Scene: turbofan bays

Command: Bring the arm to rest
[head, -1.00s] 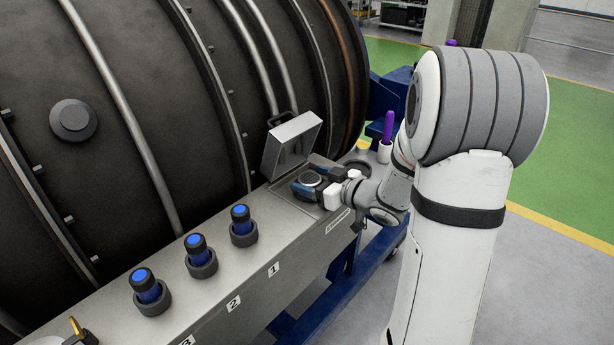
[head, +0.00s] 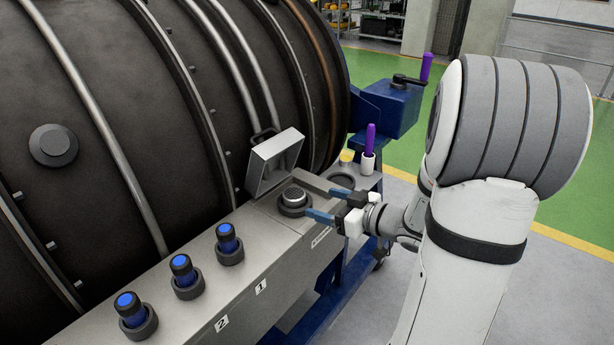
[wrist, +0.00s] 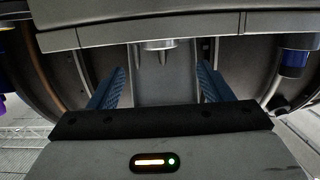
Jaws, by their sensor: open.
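My gripper (head: 325,203) is open and empty, with its blue fingers spread at the front edge of the grey ledge (head: 210,285). The round silver-topped knob (head: 293,197) stands upright on the ledge, just left of the fingertips and apart from them as far as I can tell. The wrist view shows both blue fingers (wrist: 155,88) wide apart with nothing held between them. My white and grey arm reaches in from the right.
An open metal lid (head: 275,160) stands behind the knob. Several blue-capped plugs (head: 181,270) sit in sockets along the ledge. A purple marker (head: 370,138) stands in a white cup (head: 367,165). The dark engine casing (head: 110,60) fills the left. Green floor (head: 430,155) is open behind.

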